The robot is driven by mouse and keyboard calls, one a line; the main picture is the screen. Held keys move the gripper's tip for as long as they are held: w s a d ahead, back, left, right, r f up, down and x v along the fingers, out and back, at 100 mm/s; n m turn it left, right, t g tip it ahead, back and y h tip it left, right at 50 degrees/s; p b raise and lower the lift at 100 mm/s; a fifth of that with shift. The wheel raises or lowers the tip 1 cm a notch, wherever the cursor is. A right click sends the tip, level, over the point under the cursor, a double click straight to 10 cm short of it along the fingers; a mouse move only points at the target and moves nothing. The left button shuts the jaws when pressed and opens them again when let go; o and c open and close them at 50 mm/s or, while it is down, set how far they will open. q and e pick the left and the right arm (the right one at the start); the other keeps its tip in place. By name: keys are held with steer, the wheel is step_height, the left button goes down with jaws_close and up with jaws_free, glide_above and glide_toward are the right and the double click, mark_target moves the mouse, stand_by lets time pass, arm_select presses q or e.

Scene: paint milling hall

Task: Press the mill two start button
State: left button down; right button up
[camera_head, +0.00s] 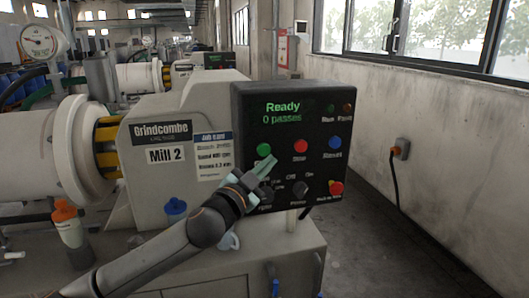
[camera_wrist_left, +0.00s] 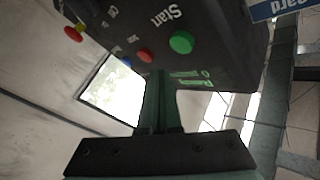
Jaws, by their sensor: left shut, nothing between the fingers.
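The mill two control panel (camera_head: 293,130) is a black box on the machine marked Mill 2 (camera_head: 165,155); its screen reads "Ready, 0 passes". The green start button (camera_head: 263,150) is at the panel's left. It also shows in the left wrist view (camera_wrist_left: 181,42), with the word "Start" beside it. My left gripper (camera_head: 272,160) is shut and empty, its fingertips just below and right of the green button in the head view. Its fingers (camera_wrist_left: 158,100) point toward the panel in the wrist view. I cannot tell whether they touch it. My right gripper is not in view.
A red button (camera_head: 299,146) and a blue button (camera_head: 335,143) sit right of the green one. Dark knobs (camera_head: 300,188) and a red emergency stop (camera_head: 336,188) are below. A bottle with an orange cap (camera_head: 70,228) stands at left. The floor right of the panel is clear.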

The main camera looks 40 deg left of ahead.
mark_target(270, 150)
arm_select(q)
steer(key=shift+w+a, duration=0.85)
steer(key=shift+a, duration=0.15)
stand_by(1.4)
steer(key=shift+w+a, duration=0.25)
steer(key=shift+a, duration=0.05)
steer(key=shift+w+a+p, duration=0.35)
steer(key=shift+a+p, duration=0.05)
stand_by(0.7)
stand_by(0.4)
steer(key=shift+s+d, duration=0.6)
steer(key=shift+d, duration=0.1)
steer(key=shift+s+d, duration=1.65)
steer(key=shift+d, duration=0.25)
